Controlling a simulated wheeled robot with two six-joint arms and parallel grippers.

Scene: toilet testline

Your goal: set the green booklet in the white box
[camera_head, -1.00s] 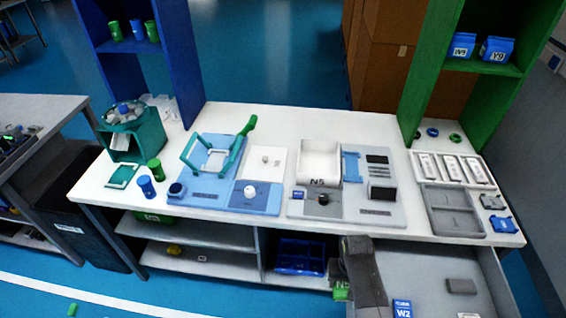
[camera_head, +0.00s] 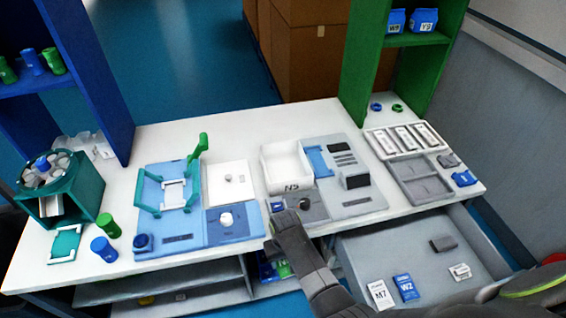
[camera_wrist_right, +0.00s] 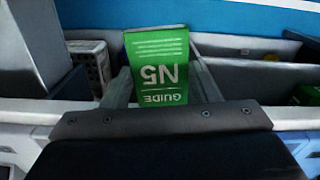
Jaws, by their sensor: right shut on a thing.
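The green booklet (camera_wrist_right: 160,50), marked GUIDE N5, is held between the two fingers of my right gripper (camera_wrist_right: 160,78) in the right wrist view. Its lettering is upside down there. In the head view my right gripper (camera_head: 274,250) is at the front edge of the workbench, pointing down, and a small green part of the booklet (camera_head: 284,269) shows beside it. The white box (camera_head: 287,170), labelled N5, is an open-topped tray on the bench beyond the gripper. Its visible inside looks empty. My left gripper is not in view.
An open grey drawer (camera_head: 425,245) juts out at the right, with M7 and W2 packets inside. A grey fixture plate (camera_head: 355,200) and a blue fixture with teal handles (camera_head: 165,215) flank the box. Green and blue shelf towers stand behind.

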